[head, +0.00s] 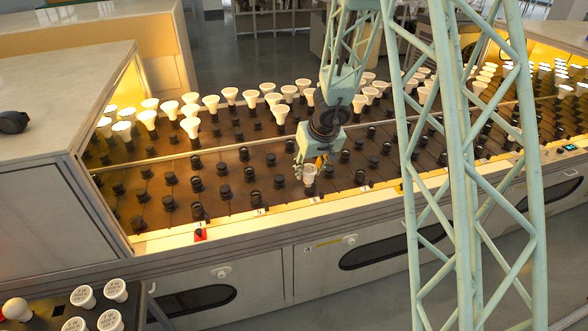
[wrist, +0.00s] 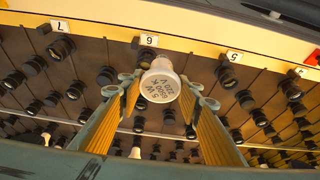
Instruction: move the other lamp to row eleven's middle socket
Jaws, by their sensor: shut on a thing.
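My gripper (head: 318,162) is low over the front edge of the dark socket bed. It is shut on a white lamp (head: 309,172), which points down above a black front-row socket (head: 309,190). I cannot tell whether the lamp is seated in it or just over it. In the wrist view the lamp (wrist: 160,86) shows its printed end between the two yellow-padded fingers of my gripper (wrist: 163,100), near the label 6 (wrist: 149,40). Which sockets belong to row eleven is not readable; the visible labels are 7 (wrist: 60,26), 6 and 5 (wrist: 234,56).
Many lit lamps (head: 230,95) stand in the bed's rear rows. Empty black sockets (head: 222,169) fill the front rows. A red tag (head: 200,235) is on the front ledge. Loose lamps (head: 115,290) stand in a tray at bottom left. My green lattice structure blocks the right side.

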